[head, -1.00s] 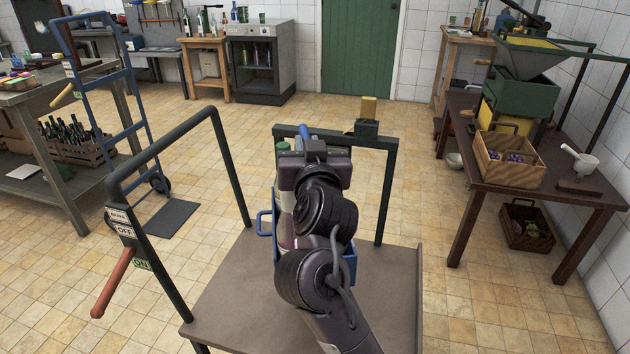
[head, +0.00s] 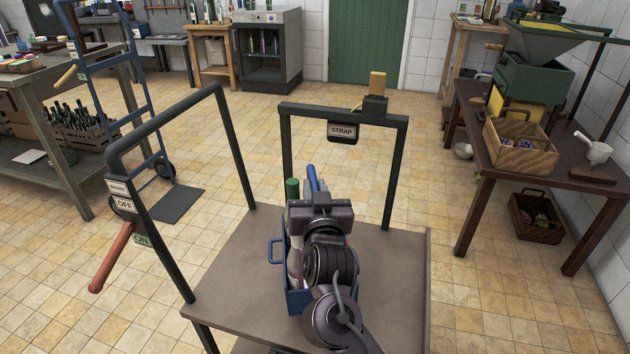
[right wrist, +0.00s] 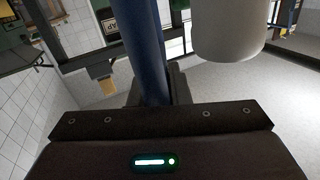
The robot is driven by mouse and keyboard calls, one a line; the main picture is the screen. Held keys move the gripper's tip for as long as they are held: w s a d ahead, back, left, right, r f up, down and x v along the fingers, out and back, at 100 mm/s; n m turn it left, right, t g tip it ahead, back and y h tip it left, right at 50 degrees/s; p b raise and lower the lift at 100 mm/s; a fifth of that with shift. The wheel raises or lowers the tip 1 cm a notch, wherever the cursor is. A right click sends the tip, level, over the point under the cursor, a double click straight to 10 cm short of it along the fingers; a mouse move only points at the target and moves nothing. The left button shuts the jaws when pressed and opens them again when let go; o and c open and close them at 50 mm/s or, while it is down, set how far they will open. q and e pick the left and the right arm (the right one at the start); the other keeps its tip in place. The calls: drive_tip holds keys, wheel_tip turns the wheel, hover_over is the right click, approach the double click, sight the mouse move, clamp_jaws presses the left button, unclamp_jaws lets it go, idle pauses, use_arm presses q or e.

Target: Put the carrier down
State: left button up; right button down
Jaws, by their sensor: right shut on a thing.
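A pale grey cylinder (right wrist: 228,35) stands beside the bar there. The carrier looks upright and low over the deck; I cannot tell whether its base touches. My left gripper is out of view.
A dark upright frame (head: 225,130) with a red brake lever (head: 112,255) stands at the deck's left. Another frame with a strap label (head: 342,130) stands behind the carrier. Bare deck shows on both sides. A dark table (head: 560,180) is at right.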

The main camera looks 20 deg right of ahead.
drive_tip(key=shift+f+b, duration=0.4)
drive_tip(key=shift+f, duration=0.95)
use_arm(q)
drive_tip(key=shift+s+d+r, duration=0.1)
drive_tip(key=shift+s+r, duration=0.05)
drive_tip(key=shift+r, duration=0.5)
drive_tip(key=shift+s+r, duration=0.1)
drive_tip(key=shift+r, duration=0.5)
use_arm(e)
drive_tip(key=shift+f, duration=0.1)
drive_tip(key=c, duration=1.7)
unclamp_jaws()
drive_tip(key=shift+f, duration=0.45)
drive_tip(key=o, duration=0.3)
drive_tip(key=shift+s+r, duration=0.1)
drive_tip(key=shift+s, duration=0.05)
drive_tip(key=shift+o, duration=0.2)
